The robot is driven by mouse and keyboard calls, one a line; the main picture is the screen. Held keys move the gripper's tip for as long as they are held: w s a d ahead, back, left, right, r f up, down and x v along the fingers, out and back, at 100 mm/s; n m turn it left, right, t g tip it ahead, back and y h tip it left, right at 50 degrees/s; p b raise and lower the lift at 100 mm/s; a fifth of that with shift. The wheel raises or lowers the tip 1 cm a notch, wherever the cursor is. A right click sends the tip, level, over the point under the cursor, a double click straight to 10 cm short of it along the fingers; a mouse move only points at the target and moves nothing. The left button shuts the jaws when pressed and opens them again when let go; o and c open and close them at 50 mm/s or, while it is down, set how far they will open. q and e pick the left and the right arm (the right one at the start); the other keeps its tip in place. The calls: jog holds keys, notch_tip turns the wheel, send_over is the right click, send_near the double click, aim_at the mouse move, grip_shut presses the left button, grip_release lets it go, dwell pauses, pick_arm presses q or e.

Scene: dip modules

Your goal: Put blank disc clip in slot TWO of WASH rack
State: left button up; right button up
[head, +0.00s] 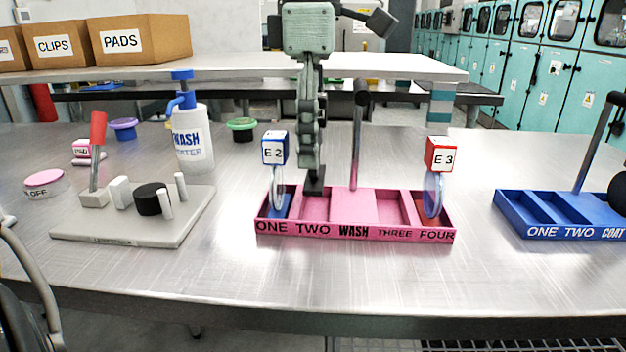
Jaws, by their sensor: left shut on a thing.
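The pink WASH rack (340,231) stands mid-table, its slots marked ONE, TWO, THREE and FOUR. A clip with a blue E 2 block (274,148) and a clear disc stands upright in slot ONE. A clip with a red E 3 block (439,154) and a disc stands in slot FOUR. My left gripper (314,186) comes down from above, with its fingertips at slot TWO. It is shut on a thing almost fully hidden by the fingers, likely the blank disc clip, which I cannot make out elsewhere. I cannot tell whether it touches the slot floor.
The WASH rack's upright handle (356,140) stands just right of my left gripper. A blue COAT rack (560,231) is at the right. A WASH bottle (192,138) and a grey fixture plate (130,230) are at the left. The table front is clear.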

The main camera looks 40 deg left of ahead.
aim_at(312, 172)
pick_arm(q)
jog(key=shift+f, duration=2.55)
pick_arm(e)
jog(key=shift+w+r, duration=0.1)
pick_arm(q)
jog(key=shift+f, duration=0.1)
jog(key=o, duration=1.1)
jog(key=shift+o, duration=0.2)
pick_arm(e)
jog(key=shift+r, duration=0.1)
pick_arm(q)
jog(key=shift+r, duration=0.2)
notch_tip(312, 172, up, 12)
jog(key=shift+f+p, duration=0.1)
jog(key=shift+p, duration=0.2)
pick_arm(e)
jog(key=shift+f, duration=0.75)
